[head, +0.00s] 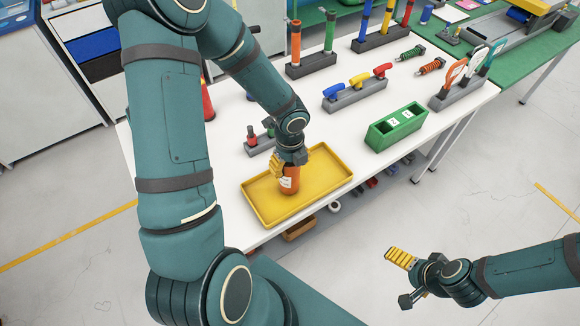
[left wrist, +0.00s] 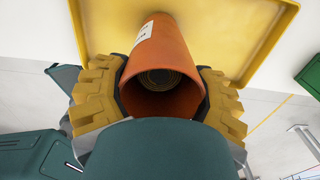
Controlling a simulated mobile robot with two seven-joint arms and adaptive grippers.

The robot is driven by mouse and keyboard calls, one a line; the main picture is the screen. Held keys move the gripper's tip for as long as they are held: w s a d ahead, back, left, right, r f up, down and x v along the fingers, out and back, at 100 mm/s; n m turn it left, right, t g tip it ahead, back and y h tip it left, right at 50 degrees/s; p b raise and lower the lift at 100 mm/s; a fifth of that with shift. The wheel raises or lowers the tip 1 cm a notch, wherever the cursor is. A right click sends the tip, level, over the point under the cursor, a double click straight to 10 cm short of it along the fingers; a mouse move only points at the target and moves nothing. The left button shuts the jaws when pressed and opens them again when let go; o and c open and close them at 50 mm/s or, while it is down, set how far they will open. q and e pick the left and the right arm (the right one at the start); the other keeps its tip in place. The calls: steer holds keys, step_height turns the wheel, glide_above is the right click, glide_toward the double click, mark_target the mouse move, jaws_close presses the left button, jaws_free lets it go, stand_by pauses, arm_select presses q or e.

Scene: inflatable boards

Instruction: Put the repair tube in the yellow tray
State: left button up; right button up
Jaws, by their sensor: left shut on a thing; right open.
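The repair tube (head: 290,181) is an orange cylinder with a white label. It is upright over the left part of the yellow tray (head: 325,178), and I cannot tell whether its bottom touches the tray floor. My left gripper (head: 288,163) is shut on the tube near its top. In the left wrist view the yellow fingers grip both sides of the tube (left wrist: 162,55), whose open end faces the camera, with the tray (left wrist: 240,45) beyond. My right gripper (head: 402,278) is open and empty, off the table at the lower right.
The tray lies at the white table's (head: 227,165) front edge. A green box (head: 397,127) stands to its right. A grey holder with blue, yellow and red tools (head: 357,92) and a rack with orange and green tubes (head: 311,64) stand behind. A small grey stand (head: 261,146) is close behind the tray.

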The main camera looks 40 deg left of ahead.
arm_select(q)
steer(key=shift+f, duration=0.4)
steer(key=shift+f, duration=0.1)
steer(key=o, duration=1.4)
